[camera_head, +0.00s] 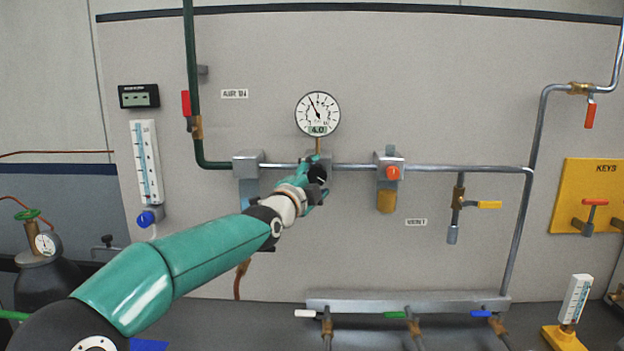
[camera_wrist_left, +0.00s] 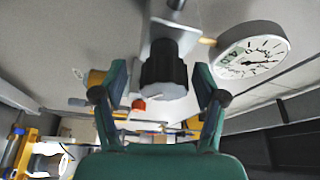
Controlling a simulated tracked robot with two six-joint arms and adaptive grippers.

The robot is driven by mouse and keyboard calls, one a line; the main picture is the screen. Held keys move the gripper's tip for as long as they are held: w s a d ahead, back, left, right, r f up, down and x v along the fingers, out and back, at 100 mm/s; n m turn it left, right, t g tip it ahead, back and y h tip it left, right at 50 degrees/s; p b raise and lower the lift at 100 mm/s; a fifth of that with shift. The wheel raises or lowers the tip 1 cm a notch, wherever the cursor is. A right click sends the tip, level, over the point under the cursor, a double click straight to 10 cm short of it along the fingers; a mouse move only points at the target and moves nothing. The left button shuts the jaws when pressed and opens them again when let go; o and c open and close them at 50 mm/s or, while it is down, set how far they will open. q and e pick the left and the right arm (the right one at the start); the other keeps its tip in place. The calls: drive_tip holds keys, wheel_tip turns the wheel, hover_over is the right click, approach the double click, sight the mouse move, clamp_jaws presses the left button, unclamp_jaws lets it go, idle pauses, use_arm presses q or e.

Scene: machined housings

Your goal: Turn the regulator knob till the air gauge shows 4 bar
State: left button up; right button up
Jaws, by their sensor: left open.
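The air gauge (camera_head: 317,113) is a round white dial on the wall panel, and its small display reads 4.0. Its needle points up and a little left. It also shows at the upper right of the left wrist view (camera_wrist_left: 250,50). The black regulator knob (camera_head: 318,173) sits below the gauge on the pipe and shows large in the left wrist view (camera_wrist_left: 163,76). My left gripper (camera_head: 312,178) is at the knob. In the left wrist view its fingers (camera_wrist_left: 160,92) stand open on either side of the knob, with gaps visible. My right gripper is not in view.
To the right on the pipe is a grey unit with an orange knob (camera_head: 392,173) and an amber bowl (camera_head: 387,201). A yellow-handled vent valve (camera_head: 489,205) hangs further right. A red-handled valve (camera_head: 187,104) is at the left. A manifold (camera_head: 408,301) runs along the bottom.

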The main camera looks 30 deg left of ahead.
use_arm(q)
drive_tip(key=shift+r, duration=0.1)
drive_tip(key=s+d+f, duration=0.1)
drive_tip(key=s+d, duration=0.1)
drive_tip(key=s, duration=0.9)
drive_tip(key=shift+s+f, duration=0.25)
drive_tip(key=shift+s, duration=0.1)
